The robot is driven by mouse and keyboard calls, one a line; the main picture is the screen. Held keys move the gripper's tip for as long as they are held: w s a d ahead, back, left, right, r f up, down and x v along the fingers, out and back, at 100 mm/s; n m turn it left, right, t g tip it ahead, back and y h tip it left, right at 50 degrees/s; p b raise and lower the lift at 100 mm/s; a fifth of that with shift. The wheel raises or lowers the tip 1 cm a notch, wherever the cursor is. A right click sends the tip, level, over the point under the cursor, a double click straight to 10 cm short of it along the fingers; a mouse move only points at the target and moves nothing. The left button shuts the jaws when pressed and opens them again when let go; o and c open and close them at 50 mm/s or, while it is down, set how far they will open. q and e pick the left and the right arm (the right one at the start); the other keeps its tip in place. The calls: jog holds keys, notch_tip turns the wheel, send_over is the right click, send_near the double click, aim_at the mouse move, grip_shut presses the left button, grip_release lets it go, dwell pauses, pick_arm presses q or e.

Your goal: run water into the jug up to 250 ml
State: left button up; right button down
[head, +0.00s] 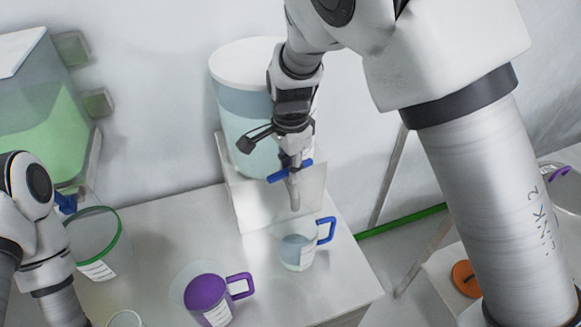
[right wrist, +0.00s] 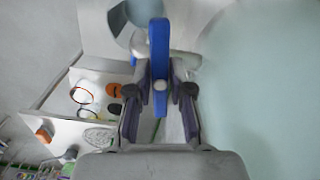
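The clear jug (head: 298,252) with a blue handle stands upright on the white bench, below the spout (head: 294,193) of the water tank (head: 245,125). Pale bluish liquid shows in its lower part; I cannot read its scale. No stream is clear between spout and jug. The tap's blue lever (head: 279,176) lies crosswise to the spout. My right gripper (head: 287,153) is at the tap. In the right wrist view the blue lever (right wrist: 158,50) stands between its two fingers, with a small gap on each side.
A jug with purple contents and handle (head: 207,292) stands left of the blue-handled jug. A green-rimmed container (head: 118,240) is further left, below a tank of green liquid (head: 45,125). A small glass (head: 125,319) is at the front edge. The bench's right front (head: 345,285) is clear.

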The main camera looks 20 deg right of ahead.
jog(key=shift+s+r+n+p, duration=0.1)
jog(key=shift+r+n+p, duration=0.1)
jog(key=shift+n+p, duration=0.4)
jog(key=shift+f+n+p, duration=0.1)
jog(key=shift+n+p, duration=0.2)
jog(key=shift+p, duration=0.1)
jog(key=shift+f, duration=0.2)
jog(key=c, duration=1)
grip_release()
jog(key=shift+c, duration=0.2)
notch_tip(320, 180, up, 12)
jog(key=shift+w, duration=0.2)
